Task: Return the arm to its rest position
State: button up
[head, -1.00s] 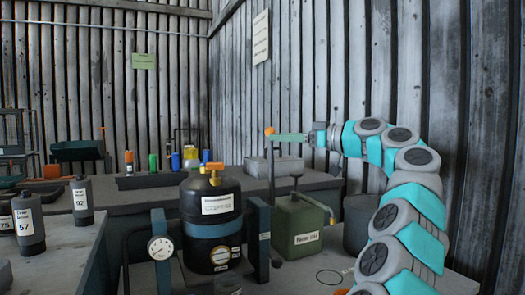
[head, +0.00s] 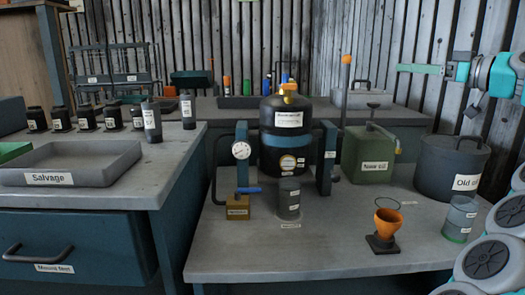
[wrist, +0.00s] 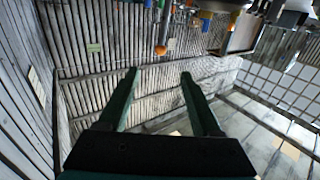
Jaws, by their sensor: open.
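My arm shows at the right edge of the head view, partly cut off by the frame. My gripper (head: 420,68) is raised above the right part of the bench, pointing left in front of the slatted wall. In the wrist view its two dark green fingers (wrist: 160,73) stand apart with nothing between them. No object is held. Below the gripper are the dark "Old oil" drum (head: 450,168) and the green "New oil" can (head: 367,155), both apart from it.
The bench (head: 330,262) holds a black tank (head: 286,135) in a blue frame, an orange funnel (head: 388,224), a clear beaker (head: 460,217) and a brass block (head: 237,207). A side counter at left carries a "Salvage" tray (head: 75,178). A tall orange-tipped rod (head: 346,95) stands behind.

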jog(key=s+a+f+m+g, duration=0.1)
jog(key=s+a+f+g, duration=0.2)
jog(key=a, duration=0.7)
jog(key=s+a+f+g, duration=0.2)
jog(key=a+f+g, duration=0.3)
jog(key=a, duration=0.5)
jog(key=s+a+f+m+g+h, duration=0.1)
jog(key=s+a+f+g+h, duration=0.15)
jog(key=s+a+f, duration=0.9)
jog(key=s+d+f+m+g+h, duration=0.2)
jog(key=s+f+g+h, duration=0.15)
jog(key=s+f, duration=0.95)
jog(key=s+d+f+m+g+h, duration=0.1)
jog(key=s+d+f+h, duration=0.1)
jog(key=s+d+f, duration=0.2)
jog(key=s+d+f+m+g+h, duration=0.1)
jog(key=s+d+f, duration=0.4)
jog(key=s+f, duration=0.6)
jog(key=shift+d+m+h, duration=0.2)
jog(key=shift+m+h, duration=0.6)
jog(key=shift+h, duration=0.1)
